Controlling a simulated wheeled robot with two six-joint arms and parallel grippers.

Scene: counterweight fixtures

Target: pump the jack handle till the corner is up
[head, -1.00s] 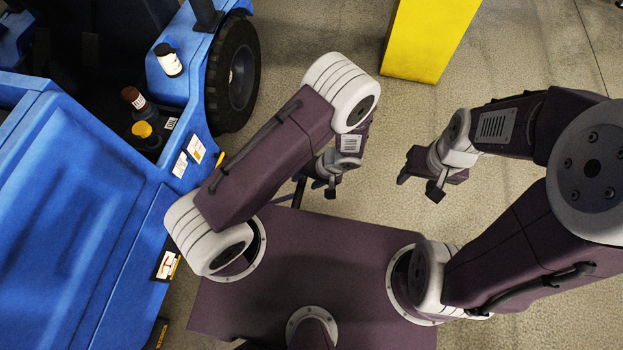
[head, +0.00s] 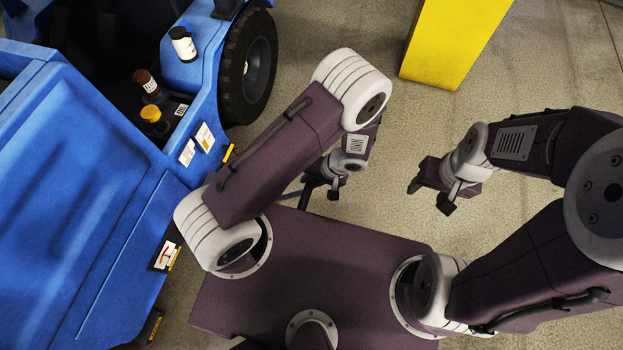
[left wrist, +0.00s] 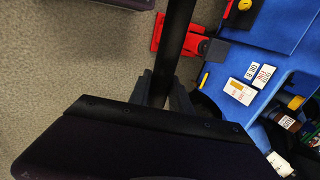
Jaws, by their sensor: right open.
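In the left wrist view the black jack handle (left wrist: 178,35) is a long bar running from the top edge down between the fingers of my left gripper (left wrist: 160,95). The fingers lie close on both sides of it and look shut on it. The red jack (left wrist: 159,33) is partly hidden behind the handle, low beside the blue vehicle (left wrist: 277,68). In the head view my left gripper (head: 322,186) is low behind its own arm, and the jack is hidden. My right gripper (head: 430,196) is open and empty above the floor.
The blue vehicle (head: 85,200) fills the left side, with a black wheel (head: 248,68) and several small bottles on it. A yellow block (head: 452,40) stands at the top. The concrete floor around my right gripper is clear.

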